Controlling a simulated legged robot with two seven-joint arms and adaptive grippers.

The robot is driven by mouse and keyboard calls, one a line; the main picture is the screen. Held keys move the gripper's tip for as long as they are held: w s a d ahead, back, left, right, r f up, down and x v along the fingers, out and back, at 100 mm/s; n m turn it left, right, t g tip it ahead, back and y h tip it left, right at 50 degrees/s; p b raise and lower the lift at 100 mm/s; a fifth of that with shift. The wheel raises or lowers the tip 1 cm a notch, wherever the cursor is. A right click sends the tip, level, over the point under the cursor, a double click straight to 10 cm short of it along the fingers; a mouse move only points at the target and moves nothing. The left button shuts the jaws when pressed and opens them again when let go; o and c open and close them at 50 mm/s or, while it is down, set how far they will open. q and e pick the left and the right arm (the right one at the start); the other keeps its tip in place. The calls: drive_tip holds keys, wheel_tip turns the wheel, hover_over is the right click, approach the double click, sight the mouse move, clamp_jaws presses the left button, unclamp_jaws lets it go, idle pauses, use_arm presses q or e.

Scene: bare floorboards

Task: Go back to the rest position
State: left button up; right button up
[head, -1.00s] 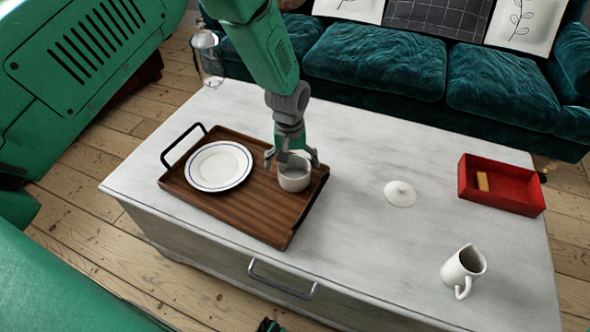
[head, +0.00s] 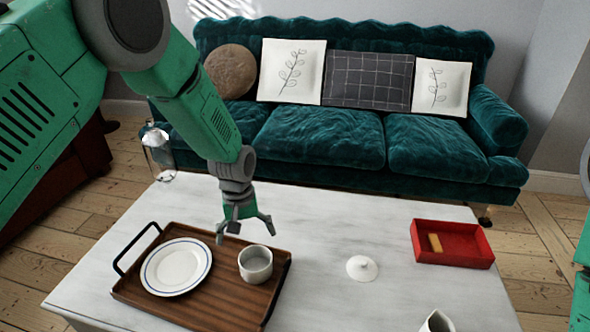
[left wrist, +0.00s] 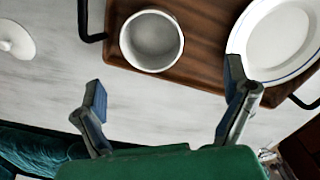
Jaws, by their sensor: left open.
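My left gripper (head: 243,226) is open and empty, raised above the table just behind a white cup. The cup (head: 255,264) stands upright on the right part of a brown wooden tray (head: 215,301). In the left wrist view the cup (left wrist: 151,41) lies beyond the two spread fingers (left wrist: 165,108), apart from them. A white plate with a blue rim line (head: 176,267) lies on the left part of the tray.
The pale table (head: 330,300) also holds a white lid (head: 362,268), a red box (head: 452,243) with a yellow block (head: 435,243) in it, and a white pitcher (head: 437,322), cut off below. A glass lantern (head: 158,150) and a teal sofa (head: 320,135) stand behind.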

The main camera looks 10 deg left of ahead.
use_arm(q)
drive_tip(key=shift+m, duration=0.6)
drive_tip(key=s+f, duration=0.1)
drive_tip(key=s, duration=0.1)
drive_tip(key=s+f+p, duration=0.1)
drive_tip(key=s+f, duration=0.1)
drive_tip(key=s, duration=0.1)
drive_tip(key=s+f+p, duration=0.1)
drive_tip(key=s, duration=0.1)
drive_tip(key=shift+s+f, duration=0.2)
drive_tip(key=shift+s, duration=0.15)
drive_tip(key=s, duration=0.3)
drive_tip(key=s+f+m+p, duration=0.1)
drive_tip(key=s, duration=0.3)
drive_tip(key=s+a+f+m+p, duration=0.1)
drive_tip(key=s, duration=0.2)
drive_tip(key=shift+s+f, duration=0.25)
drive_tip(key=shift+s, duration=0.15)
drive_tip(key=s+a+r+m+p, duration=0.1)
drive_tip(key=s+r+m+p, duration=0.1)
drive_tip(key=s, duration=1.2)
drive_tip(key=shift+s+a+r+m+t, duration=0.2)
drive_tip(key=shift+a+r+m+t, duration=0.1)
drive_tip(key=shift+r+m, duration=0.1)
drive_tip(key=shift+d, duration=0.1)
drive_tip(key=shift+w+a+f, duration=0.1)
drive_tip(key=shift+a, duration=0.1)
drive_tip(key=shift+d, duration=0.1)
